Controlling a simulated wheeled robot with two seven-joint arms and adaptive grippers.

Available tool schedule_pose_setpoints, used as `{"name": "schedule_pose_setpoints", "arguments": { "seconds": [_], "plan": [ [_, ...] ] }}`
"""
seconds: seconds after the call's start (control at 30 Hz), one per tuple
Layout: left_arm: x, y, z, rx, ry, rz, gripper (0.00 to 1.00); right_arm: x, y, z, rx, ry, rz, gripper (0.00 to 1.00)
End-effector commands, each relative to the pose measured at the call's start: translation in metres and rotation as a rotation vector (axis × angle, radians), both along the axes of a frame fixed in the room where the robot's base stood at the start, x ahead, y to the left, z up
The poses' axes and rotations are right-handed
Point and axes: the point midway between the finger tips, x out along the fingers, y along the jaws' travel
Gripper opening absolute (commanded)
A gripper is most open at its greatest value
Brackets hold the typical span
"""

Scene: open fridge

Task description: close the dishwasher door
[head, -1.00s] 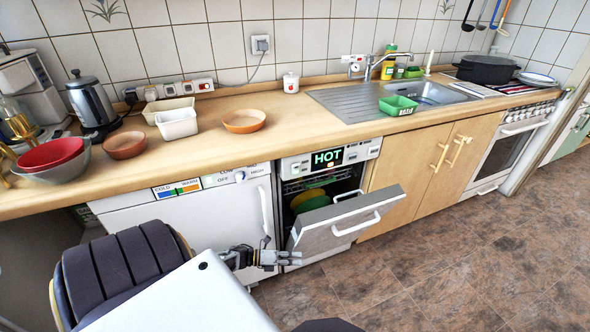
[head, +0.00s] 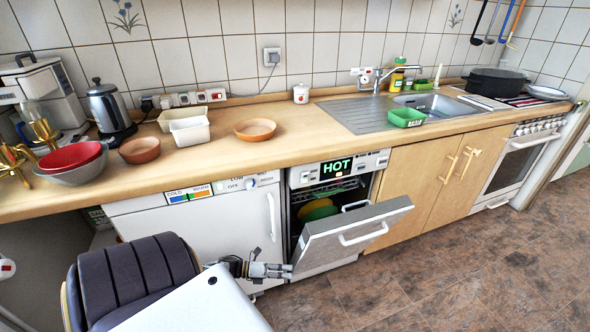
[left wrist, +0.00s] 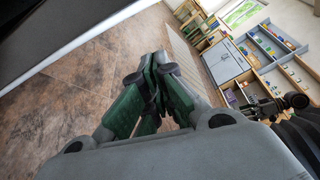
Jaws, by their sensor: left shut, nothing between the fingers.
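The dishwasher door (head: 358,235) is partly open, tilted outward from the top, with a silver bar handle on its outer face. The dishwasher's "HOT" panel (head: 338,168) is above it, and green and yellow plates (head: 318,210) show inside. My left gripper (head: 289,271) is shut and empty, at the lower left of the door, close to its bottom edge; I cannot tell whether it touches. In the left wrist view the closed fingers (left wrist: 155,80) point at the floor and distant shelves.
The brown tiled floor (head: 460,280) on the right is clear.

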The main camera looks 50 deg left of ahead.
Motion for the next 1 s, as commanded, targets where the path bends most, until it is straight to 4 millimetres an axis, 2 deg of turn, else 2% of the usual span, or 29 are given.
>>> {"name": "schedule_pose_setpoints", "arguments": {
  "seconds": [0.1,0.33,0.83,1.0],
  "plan": [
    [-0.011,0.009,0.001,0.001,0.002,0.0,0.0,-0.001,0.0,-0.002,-0.001,0.005,-0.001,1.0],
    [-0.021,0.018,0.003,0.0,0.0,0.001,0.0,0.001,0.0,-0.001,-0.001,0.001,-0.001,1.0],
    [-0.021,0.018,0.003,-0.001,-0.001,0.0,0.0,0.004,0.001,0.001,0.003,-0.005,-0.005,1.0],
    [-0.014,0.013,0.002,-0.004,-0.015,0.01,0.0,0.003,0.001,-0.002,0.007,-0.009,-0.004,1.0]
  ]
}}
